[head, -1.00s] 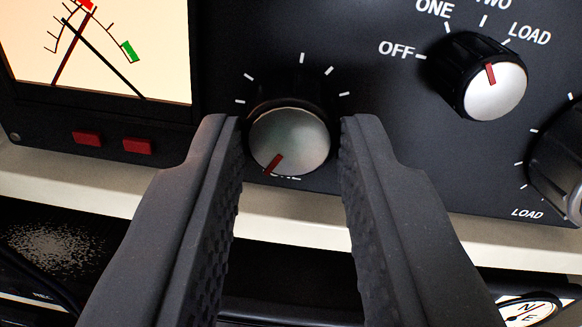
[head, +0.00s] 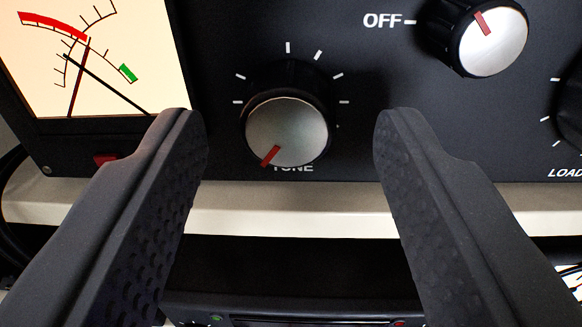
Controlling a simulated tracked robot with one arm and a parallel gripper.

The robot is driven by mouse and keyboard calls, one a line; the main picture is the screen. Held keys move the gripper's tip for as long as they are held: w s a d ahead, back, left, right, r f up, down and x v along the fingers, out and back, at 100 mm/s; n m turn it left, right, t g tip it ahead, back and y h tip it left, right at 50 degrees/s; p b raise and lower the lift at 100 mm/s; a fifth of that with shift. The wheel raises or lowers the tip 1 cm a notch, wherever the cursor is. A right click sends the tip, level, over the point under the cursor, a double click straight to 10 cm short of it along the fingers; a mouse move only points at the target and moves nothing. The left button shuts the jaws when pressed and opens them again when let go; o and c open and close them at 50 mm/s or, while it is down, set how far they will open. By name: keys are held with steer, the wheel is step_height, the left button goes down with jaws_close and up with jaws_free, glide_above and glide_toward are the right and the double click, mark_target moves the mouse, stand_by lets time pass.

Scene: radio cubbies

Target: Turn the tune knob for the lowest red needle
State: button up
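The tune knob (head: 287,130) is silver-faced with a black skirt, in the middle of the head view. Its red mark points down and to the left, and its label below is partly hidden by the knob. My gripper (head: 290,125) is open, one finger on each side of the knob with a clear gap on both sides. The meter (head: 120,85) at upper left has a cream face, a red needle (head: 77,88) and a black needle (head: 105,82). The two needles cross near the left of the face. The red needle leans slightly right of upright, its top reaching toward the red band.
A selector knob (head: 492,42) at upper right has its red mark up and left, near OFF. Part of another knob (head: 570,112) shows at the right edge. A red button (head: 105,159) is partly behind the left finger. A pale shelf edge (head: 290,210) runs below the panel.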

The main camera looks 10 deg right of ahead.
steer(key=shift+s, duration=0.1)
steer(key=shift+s+a+r, duration=0.1)
steer(key=shift+s+a, duration=0.05)
steer(key=shift+s, duration=0.4)
steer(key=b+v, duration=0.3)
steer(key=v, duration=0.9)
steer(key=shift+s, duration=0.2)
steer(key=shift+a, duration=0.15)
stand_by(0.6)
